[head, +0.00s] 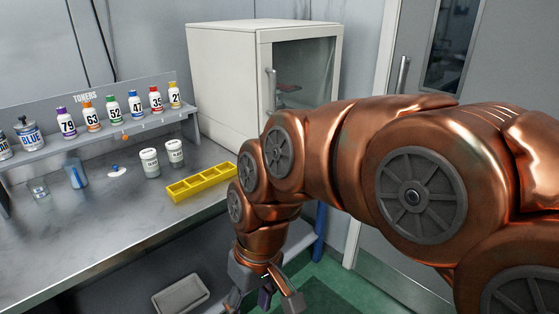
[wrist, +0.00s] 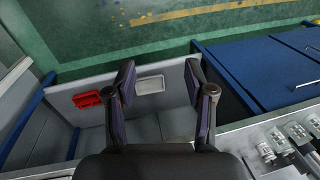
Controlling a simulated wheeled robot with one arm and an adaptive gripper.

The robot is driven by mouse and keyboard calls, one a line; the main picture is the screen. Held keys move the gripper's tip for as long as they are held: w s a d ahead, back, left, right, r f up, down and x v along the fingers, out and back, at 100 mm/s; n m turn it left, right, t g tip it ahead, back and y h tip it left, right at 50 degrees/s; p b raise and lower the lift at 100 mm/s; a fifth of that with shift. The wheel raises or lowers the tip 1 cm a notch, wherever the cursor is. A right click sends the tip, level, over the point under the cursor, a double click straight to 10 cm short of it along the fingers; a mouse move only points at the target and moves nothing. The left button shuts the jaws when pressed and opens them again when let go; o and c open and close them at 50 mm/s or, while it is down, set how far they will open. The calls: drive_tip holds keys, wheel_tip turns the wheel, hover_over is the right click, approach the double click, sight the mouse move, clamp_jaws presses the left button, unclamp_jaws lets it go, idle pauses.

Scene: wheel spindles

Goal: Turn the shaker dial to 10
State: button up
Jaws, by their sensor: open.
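My copper arm reaches across the right of the head view, and my gripper (head: 264,298) hangs low in front of the bench. In the wrist view my gripper (wrist: 160,72) has its two dark fingers spread apart with nothing between them. A white cabinet with a glass door (head: 265,75) stands at the back of the bench; it may be the shaker, but I cannot tell. No dial can be made out in either view. My arm covers the cabinet's lower right part.
A toner rack (head: 150,125) with several numbered bottles runs along the back left. Two white cups (head: 162,160) and a yellow divided tray (head: 200,182) stand on the bench (head: 110,235). A pale tray (head: 181,294) lies below. The wrist view shows a red tray (wrist: 87,100).

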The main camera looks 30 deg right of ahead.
drive_tip(key=w+n+t+y+b, duration=0.2)
drive_tip(key=w+t+y+b, duration=0.4)
drive_tip(key=w+b, duration=1.5)
drive_tip(key=w+d+f+t+b, duration=0.2)
drive_tip(key=w+d+t+b, duration=0.5)
drive_tip(key=w+d, duration=1.45)
drive_tip(key=w+d+f+m+t+h+b, duration=0.1)
drive_tip(key=d+f+t+h+b, duration=0.15)
drive_tip(key=d, duration=0.65)
drive_tip(key=w+d+f+t+h+b, duration=0.1)
drive_tip(key=d+t+h+b, duration=0.2)
drive_tip(key=d, duration=0.6)
drive_tip(key=shift+g+y, duration=0.25)
drive_tip(key=shift+y, duration=0.4)
drive_tip(key=shift+x, duration=3.35)
drive_tip(key=shift+c, duration=0.3)
